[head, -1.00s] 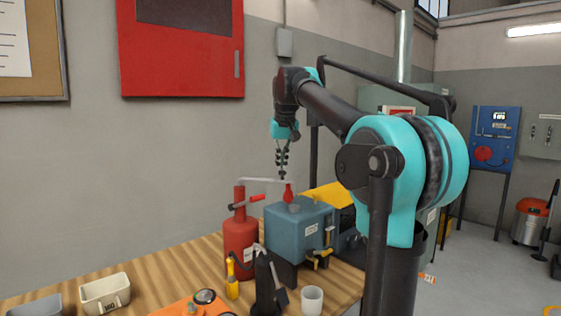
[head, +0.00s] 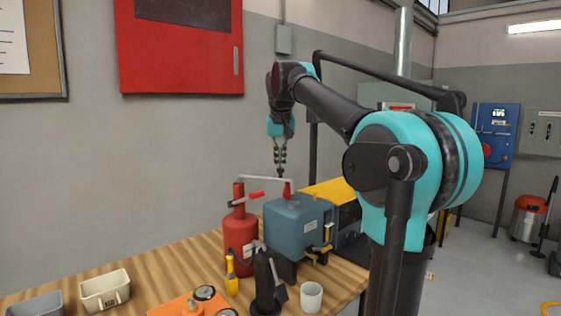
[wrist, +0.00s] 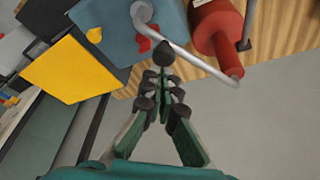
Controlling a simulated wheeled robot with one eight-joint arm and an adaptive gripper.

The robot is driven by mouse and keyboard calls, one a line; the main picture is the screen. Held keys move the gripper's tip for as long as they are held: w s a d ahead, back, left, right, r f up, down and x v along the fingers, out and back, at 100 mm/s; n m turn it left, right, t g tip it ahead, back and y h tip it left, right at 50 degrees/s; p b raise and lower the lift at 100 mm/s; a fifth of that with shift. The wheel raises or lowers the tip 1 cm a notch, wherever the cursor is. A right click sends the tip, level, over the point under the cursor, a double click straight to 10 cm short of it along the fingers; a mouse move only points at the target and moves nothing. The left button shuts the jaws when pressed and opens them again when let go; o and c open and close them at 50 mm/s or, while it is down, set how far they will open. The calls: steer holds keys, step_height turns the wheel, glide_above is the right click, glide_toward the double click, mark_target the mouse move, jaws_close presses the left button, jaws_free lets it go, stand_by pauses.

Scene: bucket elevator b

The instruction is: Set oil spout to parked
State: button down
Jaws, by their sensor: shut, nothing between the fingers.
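The oil spout (head: 262,179) is a thin pale bent tube. In the wrist view the spout (wrist: 197,62) crosses just beyond my fingertips. My gripper (head: 280,174) points down, its fingers shut and empty, close to the spout's housing-side end. In the wrist view my gripper (wrist: 163,56) overlaps the tube's near edge; I cannot tell whether they touch.
A yellow-handled tool (head: 232,277), a black stand (head: 265,285) and a white cup (head: 311,296) stand in front. A cream bin (head: 105,291) sits at left on the wooden bench (head: 160,272). A yellow guard (head: 330,193) lies behind the housing.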

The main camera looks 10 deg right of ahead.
steer(key=shift+s+a+m+g+h, duration=0.25)
steer(key=shift+s+a+m+h, duration=0.35)
steer(key=shift+s+a+m, duration=1.35)
steer(key=shift+s+a+m+g+h, duration=0.25)
steer(key=shift+s+a+m+h, duration=0.35)
steer(key=shift+s+a+m, duration=1.35)
steer(key=shift+s+d, duration=0.1)
steer(key=shift+d, duration=0.05)
steer(key=w+d, duration=0.3)
steer(key=v, duration=1)
steer(key=shift+r, duration=0.35)
